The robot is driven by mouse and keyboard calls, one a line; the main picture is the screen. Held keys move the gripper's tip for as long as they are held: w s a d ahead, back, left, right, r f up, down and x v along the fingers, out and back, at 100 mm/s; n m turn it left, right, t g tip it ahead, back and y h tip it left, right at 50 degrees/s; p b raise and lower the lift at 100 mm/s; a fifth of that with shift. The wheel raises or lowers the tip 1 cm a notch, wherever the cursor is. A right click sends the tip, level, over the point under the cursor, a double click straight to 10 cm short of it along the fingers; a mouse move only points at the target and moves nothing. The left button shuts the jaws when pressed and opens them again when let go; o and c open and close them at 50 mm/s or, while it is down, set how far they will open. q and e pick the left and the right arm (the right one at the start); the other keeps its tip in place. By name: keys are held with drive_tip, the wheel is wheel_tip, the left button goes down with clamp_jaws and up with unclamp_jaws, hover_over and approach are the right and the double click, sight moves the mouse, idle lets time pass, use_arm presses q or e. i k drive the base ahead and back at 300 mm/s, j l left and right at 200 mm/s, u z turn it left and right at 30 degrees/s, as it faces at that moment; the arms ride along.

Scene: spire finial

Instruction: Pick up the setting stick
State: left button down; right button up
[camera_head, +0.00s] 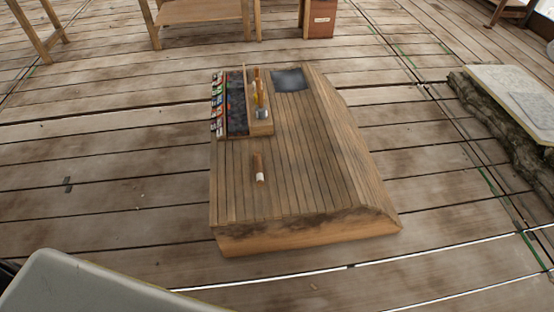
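A short stick (258,166), brown with a white lower end, lies on the slatted wooden bench top (230,195), left of its middle. It looks like the setting stick, and nothing covers it. Neither of my grippers is in view.
Toward the back of the bench top are a row of small coloured packs (216,105), a dark tray (237,115), a wooden holder (262,127) with upright tools and a dark cloth or sheet (290,80). A stone-sided block (505,125) with papers stands right. Plank floor around the bench is clear.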

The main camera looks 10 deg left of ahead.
sight(259, 175)
drive_tip(key=i+j+z, duration=0.2)
drive_tip(key=j, duration=0.75)
drive_tip(key=i+j+z, duration=0.2)
drive_tip(key=j, duration=0.8)
drive_tip(key=j+z, duration=0.2)
drive_tip(key=j, duration=0.8)
